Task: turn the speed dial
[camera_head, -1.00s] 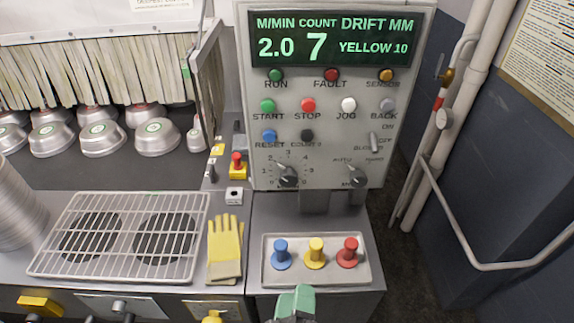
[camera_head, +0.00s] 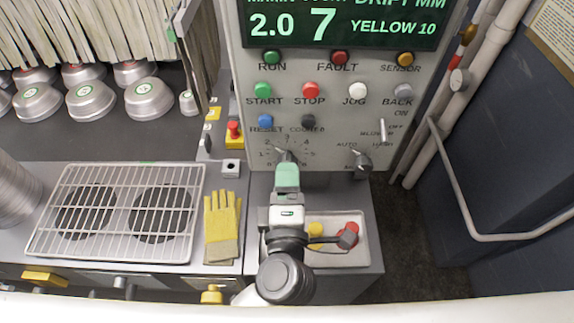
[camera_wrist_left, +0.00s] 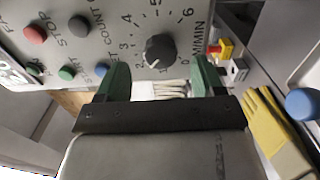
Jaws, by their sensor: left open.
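The speed dial is a dark round knob with a number scale and M/MIN lettering. In the left wrist view the speed dial (camera_wrist_left: 159,50) sits ahead of my left gripper (camera_wrist_left: 157,70), between its two green fingers. The fingers are apart with nothing held. In the head view my left gripper (camera_head: 287,168) points up at the panel, and its tips cover the lower part of the speed dial (camera_head: 284,155). Whether the fingers touch the dial I cannot tell. The display (camera_head: 345,24) reads 2.0, 7 and YELLOW 10. My right gripper is not in view.
The control panel (camera_head: 330,120) carries several buttons and an AUTO/HAND selector knob (camera_head: 362,161) to the right. Below, a tray (camera_head: 361,254) holds yellow (camera_head: 315,231) and red (camera_head: 350,234) pegs. Yellow gloves (camera_head: 222,228) and a wire rack (camera_head: 118,212) lie left.

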